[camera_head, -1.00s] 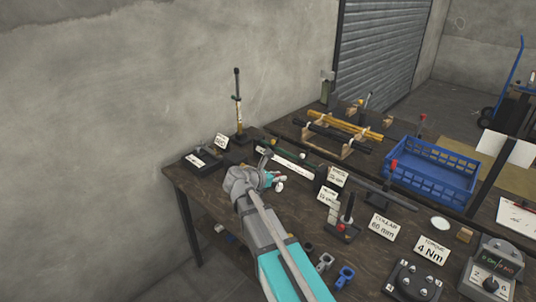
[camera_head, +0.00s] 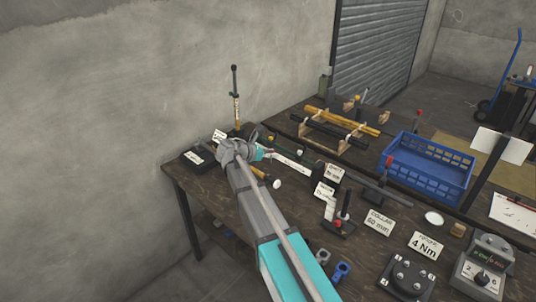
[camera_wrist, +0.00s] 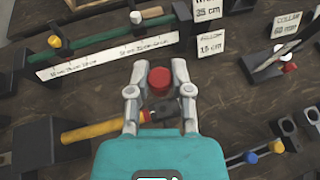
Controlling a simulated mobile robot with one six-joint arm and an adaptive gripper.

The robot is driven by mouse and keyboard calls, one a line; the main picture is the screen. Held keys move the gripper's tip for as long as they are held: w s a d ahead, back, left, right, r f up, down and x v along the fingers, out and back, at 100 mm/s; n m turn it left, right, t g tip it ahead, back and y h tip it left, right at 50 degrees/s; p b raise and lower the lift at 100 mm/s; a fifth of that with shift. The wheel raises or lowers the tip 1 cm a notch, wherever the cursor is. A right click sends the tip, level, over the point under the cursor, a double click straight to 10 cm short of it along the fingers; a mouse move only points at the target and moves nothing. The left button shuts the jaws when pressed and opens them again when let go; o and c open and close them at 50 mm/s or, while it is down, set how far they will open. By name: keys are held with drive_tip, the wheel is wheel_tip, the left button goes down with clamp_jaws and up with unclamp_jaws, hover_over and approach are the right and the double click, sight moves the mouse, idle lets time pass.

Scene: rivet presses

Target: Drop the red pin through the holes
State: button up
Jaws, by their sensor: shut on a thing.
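My gripper (camera_wrist: 158,72) is shut on the red pin (camera_wrist: 159,81), whose round red head shows between the two fingers in the wrist view. The rest of the pin is hidden below its head. In the head view my gripper (camera_head: 262,153) is over the far left part of the bench, right of a dark block with a label (camera_head: 195,157). The pin is not clear there. I cannot tell which parts have the holes for the pin. Dark blocks with openings (camera_wrist: 288,130) lie at the right of the wrist view.
A yellow-handled tool (camera_wrist: 98,128) lies just below the fingers. A long white strip (camera_wrist: 105,58) and a green bar (camera_wrist: 110,38) lie beyond them. A post (camera_head: 236,95) stands at the back left. A blue crate (camera_head: 430,185) is to the right.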

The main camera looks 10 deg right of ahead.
drive_tip(key=shift+f, duration=0.15)
drive_tip(key=shift+f+b, duration=2.75)
drive_tip(key=shift+b, duration=0.1)
drive_tip(key=shift+f+b, duration=2.1)
idle(0.3)
drive_tip(key=o, duration=0.8)
drive_tip(key=shift+o, duration=0.2)
drive_tip(key=shift+r, duration=0.2)
wheel_tip(320, 180, up, 10)
drive_tip(key=p, duration=1)
drive_tip(key=shift+f, duration=0.15)
